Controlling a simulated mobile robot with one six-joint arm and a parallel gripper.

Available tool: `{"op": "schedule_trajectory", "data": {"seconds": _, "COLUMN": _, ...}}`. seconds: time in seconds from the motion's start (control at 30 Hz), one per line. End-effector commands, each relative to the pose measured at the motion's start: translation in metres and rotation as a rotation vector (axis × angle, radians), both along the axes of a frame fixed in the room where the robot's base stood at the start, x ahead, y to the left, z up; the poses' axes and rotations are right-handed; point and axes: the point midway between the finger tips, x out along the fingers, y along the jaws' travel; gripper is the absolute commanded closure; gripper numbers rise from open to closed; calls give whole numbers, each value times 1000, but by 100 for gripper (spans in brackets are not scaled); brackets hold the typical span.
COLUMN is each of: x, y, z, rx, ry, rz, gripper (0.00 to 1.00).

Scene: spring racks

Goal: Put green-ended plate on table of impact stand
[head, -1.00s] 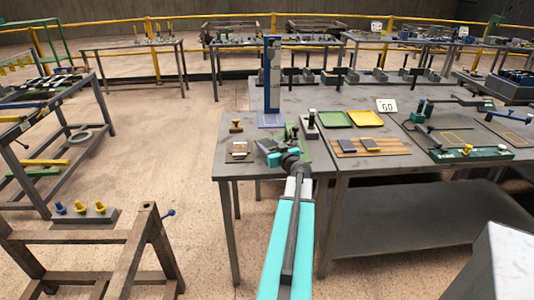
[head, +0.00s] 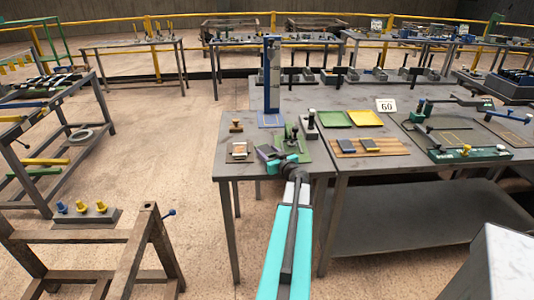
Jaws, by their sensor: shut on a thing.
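My gripper (head: 270,156) is at the front of the small grey table, low over its top. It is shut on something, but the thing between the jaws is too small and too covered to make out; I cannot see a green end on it. A tall blue stand with a grey column (head: 272,80) rises behind the gripper from a blue base plate (head: 271,119). I cannot tell for sure which of the two is the impact stand.
A small pale block set (head: 240,152) and a brown-handled stamp (head: 236,125) lie left of the gripper. A black-knobbed post (head: 311,119) stands right. Green (head: 334,119) and yellow (head: 365,118) trays and a wooden board (head: 350,151) with dark plates lie on the adjoining table.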

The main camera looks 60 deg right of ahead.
Motion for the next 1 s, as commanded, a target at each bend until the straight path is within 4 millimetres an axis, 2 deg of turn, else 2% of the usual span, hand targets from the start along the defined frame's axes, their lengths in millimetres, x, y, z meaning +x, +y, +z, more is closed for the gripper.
{"op": "schedule_trajectory", "data": {"seconds": 0.63, "x": 0, "y": 0, "z": -2, "rx": -1, "ry": -3, "rz": 0, "gripper": 100}}
{"op": "schedule_trajectory", "data": {"seconds": 0.67, "x": 0, "y": 0, "z": -3, "rx": -1, "ry": -1, "rz": 0, "gripper": 50}}
{"op": "schedule_trajectory", "data": {"seconds": 0.7, "x": 0, "y": 0, "z": -3, "rx": -1, "ry": -1, "rz": 0, "gripper": 45}}
{"op": "schedule_trajectory", "data": {"seconds": 1.0, "x": 0, "y": 0, "z": -3, "rx": -1, "ry": -1, "rz": 0, "gripper": 45}}
